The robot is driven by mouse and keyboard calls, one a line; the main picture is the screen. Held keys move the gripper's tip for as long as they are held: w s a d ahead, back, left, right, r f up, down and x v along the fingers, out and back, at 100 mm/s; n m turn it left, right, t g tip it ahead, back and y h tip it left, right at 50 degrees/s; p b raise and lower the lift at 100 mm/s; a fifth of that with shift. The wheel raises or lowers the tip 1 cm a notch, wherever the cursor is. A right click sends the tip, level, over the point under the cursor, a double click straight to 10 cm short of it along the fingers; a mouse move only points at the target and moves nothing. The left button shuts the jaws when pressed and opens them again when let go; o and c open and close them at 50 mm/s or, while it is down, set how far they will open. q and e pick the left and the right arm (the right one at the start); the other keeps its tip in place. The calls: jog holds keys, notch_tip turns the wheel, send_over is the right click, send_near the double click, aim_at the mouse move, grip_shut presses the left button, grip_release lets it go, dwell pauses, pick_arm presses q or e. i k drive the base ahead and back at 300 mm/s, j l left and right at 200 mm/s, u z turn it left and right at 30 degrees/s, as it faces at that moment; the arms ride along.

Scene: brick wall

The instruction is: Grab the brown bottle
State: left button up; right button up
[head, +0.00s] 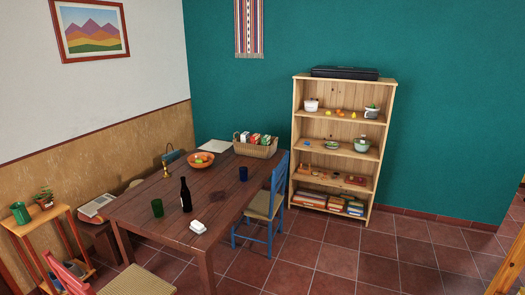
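A dark brown, nearly black bottle (186,195) with a pale label stands upright on the wooden table (150,205), toward its near half. The bottle is apart from both. Neither of my grippers shows in the head view.
A blue chair (270,205) stands at the table's right side and a red chair (75,280) at the near left. A blue cup (243,174), an orange bowl (201,160) and a basket (256,150) are farther back on the table. A wooden shelf (384,150) stands against the wall. Tiled floor at right is clear.

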aim_at(185, 196)
jog(key=i+u, duration=0.1)
jog(key=i, duration=0.65)
jog(key=i+l, duration=0.15)
jog(key=i, duration=0.6)
jog(key=i+l+u, duration=0.15)
jog(key=i, duration=0.55)
